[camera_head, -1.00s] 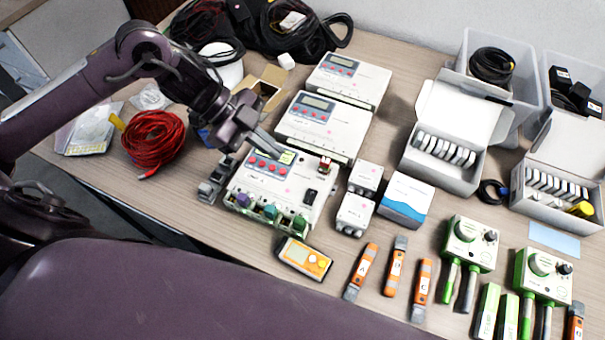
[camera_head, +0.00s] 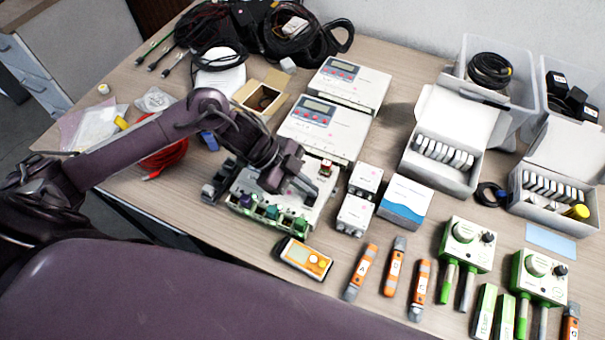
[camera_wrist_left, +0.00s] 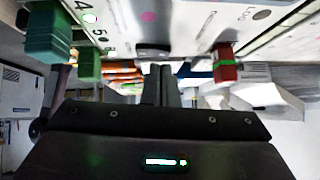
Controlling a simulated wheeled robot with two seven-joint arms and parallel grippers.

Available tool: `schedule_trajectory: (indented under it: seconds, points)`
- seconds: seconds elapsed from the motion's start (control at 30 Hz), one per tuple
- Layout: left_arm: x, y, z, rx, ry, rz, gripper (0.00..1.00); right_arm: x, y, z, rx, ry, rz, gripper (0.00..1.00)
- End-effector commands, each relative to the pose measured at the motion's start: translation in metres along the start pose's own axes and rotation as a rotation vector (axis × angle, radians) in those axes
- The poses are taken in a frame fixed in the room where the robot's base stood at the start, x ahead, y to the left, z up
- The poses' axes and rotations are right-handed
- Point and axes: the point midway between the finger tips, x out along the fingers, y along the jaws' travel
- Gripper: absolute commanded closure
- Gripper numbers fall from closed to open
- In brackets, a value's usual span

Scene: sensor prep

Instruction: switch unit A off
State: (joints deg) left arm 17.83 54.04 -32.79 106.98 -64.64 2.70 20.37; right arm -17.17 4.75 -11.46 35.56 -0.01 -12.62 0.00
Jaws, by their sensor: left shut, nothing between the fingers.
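The nearest of three white units (camera_head: 240,197) has green connectors (camera_head: 268,212) along its front edge and a red connector (camera_head: 326,167) at its right. Its lettering is too small to read in the head view, so I cannot confirm it is unit A. My left gripper (camera_head: 308,189) is over its right part, fingers shut and empty, hiding much of its top and its black switch. In the left wrist view the shut fingers (camera_wrist_left: 161,84) point at the unit's face, close to a dark part (camera_wrist_left: 152,49). I cannot tell whether they touch. My right gripper is out of view.
Two similar units (camera_head: 345,82) stand behind. Two small white boxes (camera_head: 355,214) and a blue-white box (camera_head: 406,203) stand close on the right. An orange meter (camera_head: 304,258) lies in front. A red cable coil (camera_head: 165,155) lies left, partly behind my arm.

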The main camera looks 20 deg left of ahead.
Motion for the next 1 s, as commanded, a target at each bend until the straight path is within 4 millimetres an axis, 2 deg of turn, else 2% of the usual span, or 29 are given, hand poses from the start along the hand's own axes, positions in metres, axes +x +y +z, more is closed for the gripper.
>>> schedule_trajectory:
  seconds: [0.7, 1.0]
  points:
    - [0.008, -0.001, 0.008, -0.002, -0.001, 0.001, 1.0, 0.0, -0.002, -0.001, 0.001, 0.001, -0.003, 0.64]
    - [0.005, 0.01, 0.006, -0.004, -0.004, 0.007, 1.0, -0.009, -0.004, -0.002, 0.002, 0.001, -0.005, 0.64]
